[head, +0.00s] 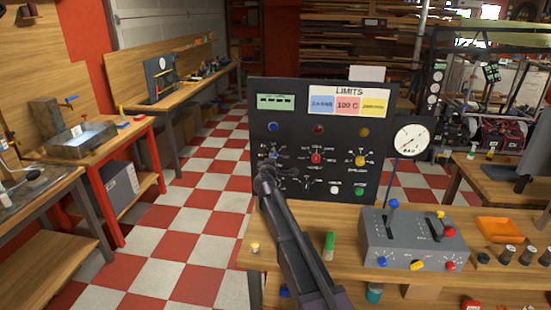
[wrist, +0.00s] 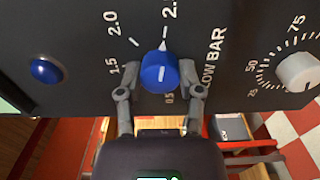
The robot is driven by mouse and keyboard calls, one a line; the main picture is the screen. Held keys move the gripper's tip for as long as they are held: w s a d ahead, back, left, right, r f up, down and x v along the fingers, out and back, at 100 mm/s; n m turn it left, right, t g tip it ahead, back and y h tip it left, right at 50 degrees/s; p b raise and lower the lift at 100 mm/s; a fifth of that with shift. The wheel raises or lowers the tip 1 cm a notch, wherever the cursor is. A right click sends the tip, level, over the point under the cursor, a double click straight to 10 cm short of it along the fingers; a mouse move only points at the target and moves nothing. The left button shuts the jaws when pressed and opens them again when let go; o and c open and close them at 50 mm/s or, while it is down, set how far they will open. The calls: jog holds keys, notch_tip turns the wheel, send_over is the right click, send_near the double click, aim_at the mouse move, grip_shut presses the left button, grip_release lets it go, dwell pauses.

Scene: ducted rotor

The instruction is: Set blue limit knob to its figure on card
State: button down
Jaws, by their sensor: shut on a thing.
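The blue limit knob (wrist: 159,72) sits on the dark panel in the wrist view, its white pointer toward the tick by a figure starting "2." that is cut off by the top edge. The figures 1.5 and 2.0 lie left of it, and "LOW BAR" is to its right. My gripper (wrist: 160,86) is shut on the knob, one finger at each side. The LIMITS card (head: 349,90) has blue, red and yellow fields; the blue field's figure (head: 321,104) is too small to read surely.
The panel also carries a red knob (head: 316,158), a yellow knob (head: 360,160) and a row of coloured lamps. A blue lamp (wrist: 46,71) and a white knob (wrist: 298,70) flank the blue knob. A grey lever box (head: 413,242) stands on the bench before the panel.

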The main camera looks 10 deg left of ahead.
jog(key=shift+a, duration=0.1)
jog(key=shift+c, duration=1.3)
grip_release()
jog(key=shift+w, duration=0.1)
jog(key=s, duration=1.2)
jog(key=shift+a, duration=0.15)
